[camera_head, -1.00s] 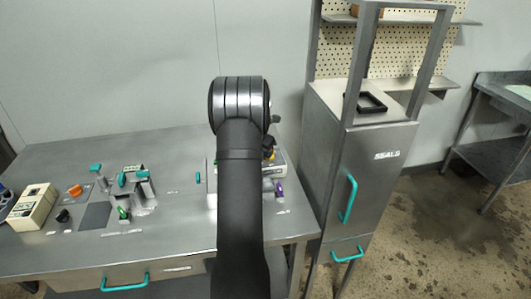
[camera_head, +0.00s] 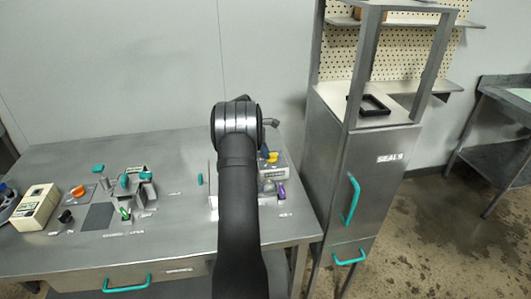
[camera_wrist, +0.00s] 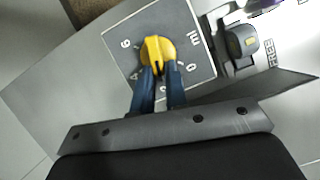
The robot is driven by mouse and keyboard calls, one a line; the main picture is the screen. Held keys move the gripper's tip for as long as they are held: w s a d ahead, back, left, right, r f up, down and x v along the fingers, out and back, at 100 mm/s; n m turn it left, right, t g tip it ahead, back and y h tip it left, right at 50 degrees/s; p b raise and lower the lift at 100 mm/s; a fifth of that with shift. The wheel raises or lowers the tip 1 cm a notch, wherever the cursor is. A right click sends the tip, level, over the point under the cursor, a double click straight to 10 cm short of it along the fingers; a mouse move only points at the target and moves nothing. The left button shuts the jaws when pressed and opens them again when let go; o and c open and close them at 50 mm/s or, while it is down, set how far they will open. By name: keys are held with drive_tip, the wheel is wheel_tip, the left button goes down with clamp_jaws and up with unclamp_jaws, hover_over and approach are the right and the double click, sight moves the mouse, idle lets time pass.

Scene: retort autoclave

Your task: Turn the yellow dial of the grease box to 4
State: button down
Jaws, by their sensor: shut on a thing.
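In the head view the yellow dial (camera_head: 271,157) shows just right of my arm, on the box (camera_head: 276,172).
In the wrist view a dark latch-like part (camera_wrist: 240,42) sits right of the dial. In the head view a purple-handled part (camera_head: 281,190) is in front of the box. A tall SEALS cabinet (camera_head: 365,185) stands to the right. Several coloured controls fill the bench's left side.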

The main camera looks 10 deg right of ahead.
drive_tip(key=m, duration=0.2)
drive_tip(key=w+m+g, duration=0.1)
drive_tip(key=m+y, duration=0.1)
drive_tip(key=m, duration=0.1)
drive_tip(key=shift+w+d+m+g, duration=0.15)
drive_tip(key=shift+d+m+g, duration=0.15)
drive_tip(key=shift+g, duration=0.1)
drive_tip(key=m, duration=0.1)
drive_tip(key=m+y, duration=0.1)
drive_tip(key=m, duration=0.1)
drive_tip(key=m+g, duration=0.1)
drive_tip(key=shift+w+d+m, duration=0.25)
drive_tip(key=shift+d+m, duration=0.15)
drive_tip(key=shift+m+y, duration=0.3)
drive_tip(key=c, duration=1.4)
unclamp_jaws()
drive_tip(key=shift+c, duration=0.2)
